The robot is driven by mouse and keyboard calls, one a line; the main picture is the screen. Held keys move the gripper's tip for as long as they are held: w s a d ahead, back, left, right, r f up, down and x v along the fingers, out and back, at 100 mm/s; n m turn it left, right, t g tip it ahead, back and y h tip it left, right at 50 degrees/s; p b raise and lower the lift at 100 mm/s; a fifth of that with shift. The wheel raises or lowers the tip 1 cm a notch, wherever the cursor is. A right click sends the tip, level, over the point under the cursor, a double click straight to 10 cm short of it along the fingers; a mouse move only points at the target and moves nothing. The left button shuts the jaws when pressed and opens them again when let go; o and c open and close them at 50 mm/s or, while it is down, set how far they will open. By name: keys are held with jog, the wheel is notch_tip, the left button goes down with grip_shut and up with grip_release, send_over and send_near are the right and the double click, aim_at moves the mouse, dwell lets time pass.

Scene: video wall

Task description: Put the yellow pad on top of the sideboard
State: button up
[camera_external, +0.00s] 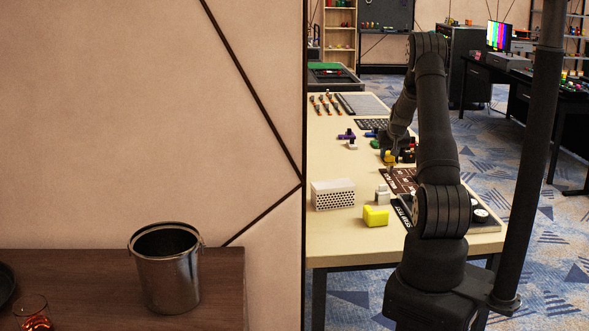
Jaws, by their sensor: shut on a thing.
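My gripper (390,153) is small in view over the middle of the light table. It appears shut on a small yellow piece (389,158), above or near a dark brown board. I cannot tell whether this piece is the yellow pad or whether it touches the board. A larger yellow block (376,217) sits apart from my gripper, near the table's front edge. The sideboard (90,272) is the brown wooden top at the lower left, far from my gripper.
A metal bucket (168,275) and a glass with reddish contents (32,315) stand on the sideboard. A wall panel (200,110) rises behind it. The light table (335,240) holds a perforated white box (333,194), a small pale piece (383,194) and several small parts. A dark pole (535,150) stands at right.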

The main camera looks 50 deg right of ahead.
jog(key=w+a+f, duration=0.1)
jog(key=w+f, duration=0.1)
jog(key=w, duration=0.1)
jog(key=w+a+f, duration=0.1)
jog(key=w+f, duration=0.1)
jog(key=w, duration=0.2)
jog(key=w+a+f, duration=0.1)
jog(key=w+f, duration=0.2)
jog(key=w, duration=0.1)
jog(key=shift+a, duration=0.1)
jog(key=shift+f, duration=1.85)
jog(key=shift+f, duration=0.1)
jog(key=shift+f, duration=0.1)
jog(key=o, duration=1)
jog(key=shift+c, duration=0.2)
